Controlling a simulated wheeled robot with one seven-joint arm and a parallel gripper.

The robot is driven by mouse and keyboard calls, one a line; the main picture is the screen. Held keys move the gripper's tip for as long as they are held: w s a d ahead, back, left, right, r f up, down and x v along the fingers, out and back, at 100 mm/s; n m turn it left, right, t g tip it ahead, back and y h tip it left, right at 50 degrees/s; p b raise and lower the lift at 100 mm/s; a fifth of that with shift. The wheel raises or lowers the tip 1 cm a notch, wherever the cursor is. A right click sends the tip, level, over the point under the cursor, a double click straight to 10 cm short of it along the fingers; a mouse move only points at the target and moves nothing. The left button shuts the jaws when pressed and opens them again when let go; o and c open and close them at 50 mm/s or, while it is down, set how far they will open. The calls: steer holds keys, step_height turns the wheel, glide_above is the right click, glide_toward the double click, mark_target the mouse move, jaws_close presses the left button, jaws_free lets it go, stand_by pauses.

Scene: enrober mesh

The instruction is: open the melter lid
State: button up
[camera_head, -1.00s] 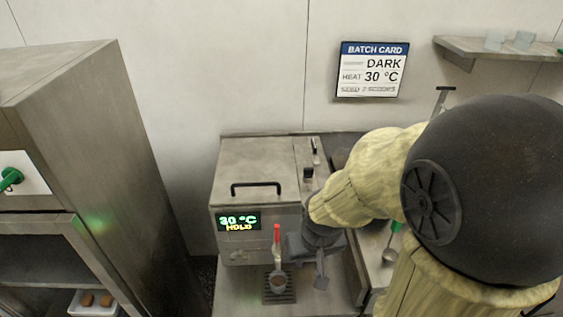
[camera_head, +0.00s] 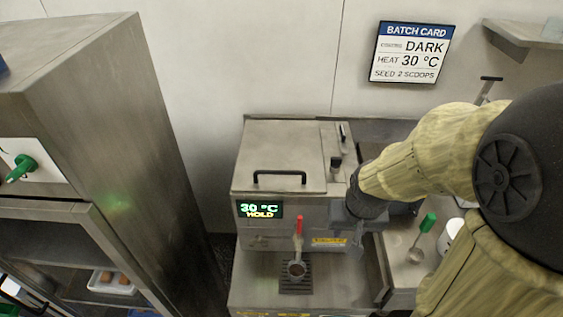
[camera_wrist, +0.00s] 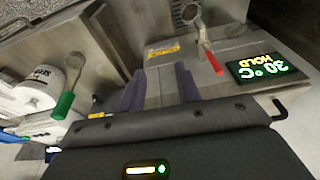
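The melter (camera_head: 258,232) is a steel box with a green display reading 30 °C HOLD. Its flat lid (camera_head: 285,150) is shut, with a black bar handle (camera_head: 279,173) near its front edge. The display (camera_wrist: 265,68) also shows in the wrist view, with a black bar end that looks like the lid handle (camera_wrist: 281,108) below it. My gripper (camera_head: 356,248) is at the melter's right front corner, lower than the lid and to the right of the handle, not touching it. In the wrist view its two fingers (camera_wrist: 158,88) are apart with nothing between them.
A red-handled tap (camera_head: 298,238) stands at the melter's front above a dark drip grate (camera_head: 296,277). A green-handled scoop (camera_head: 420,236) lies on the right counter. A tall steel cabinet (camera_head: 130,120) stands left.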

steer(key=w+a+r+m+g+p, duration=0.2)
steer(key=w+a+r+m+p, duration=0.3)
steer(key=w+r, duration=0.5)
steer(key=w+a+r+m+g+p, duration=0.2)
steer(key=w+a+r+m+p, duration=0.4)
steer(key=w+a+r+m, duration=0.3)
steer(key=w+r+m, duration=0.1)
steer(key=w+m, duration=0.1)
steer(key=m, duration=0.1)
steer(key=shift+w+a+m+g, duration=0.25)
steer(key=shift+a+m+g, duration=0.05)
steer(key=shift+a, duration=0.1)
steer(key=p, duration=0.4)
glide_above(281, 181)
step_height(281, 181, down, 17)
steer(key=shift+r, duration=0.15)
steer(key=shift+s+f, duration=0.1)
steer(key=shift+f, duration=0.1)
steer(key=shift+c, duration=0.2)
jaws_close()
